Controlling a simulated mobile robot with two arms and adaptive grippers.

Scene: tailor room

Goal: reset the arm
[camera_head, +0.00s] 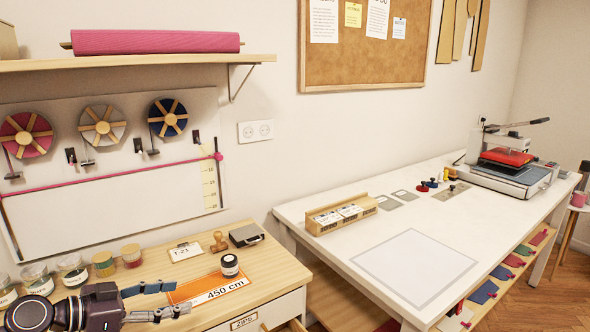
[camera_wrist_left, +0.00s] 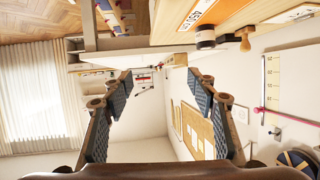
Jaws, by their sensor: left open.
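My left gripper (camera_head: 166,300) is at the lower left of the head view, over the front of the wooden desk (camera_head: 140,279). Its fingers point right and are spread apart with nothing between them. In the left wrist view both fingers of the gripper (camera_wrist_left: 162,80) are wide apart, with the far wall seen between them. My right gripper is in neither view.
Several jars (camera_head: 72,268) line the desk's left side. A stamp (camera_head: 219,241), a "T-21" card (camera_head: 186,251) and a dark case (camera_head: 246,235) lie farther back. A white table (camera_head: 340,262) with a heat press (camera_head: 506,158) stands to the right. A shelf (camera_head: 130,61) hangs above.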

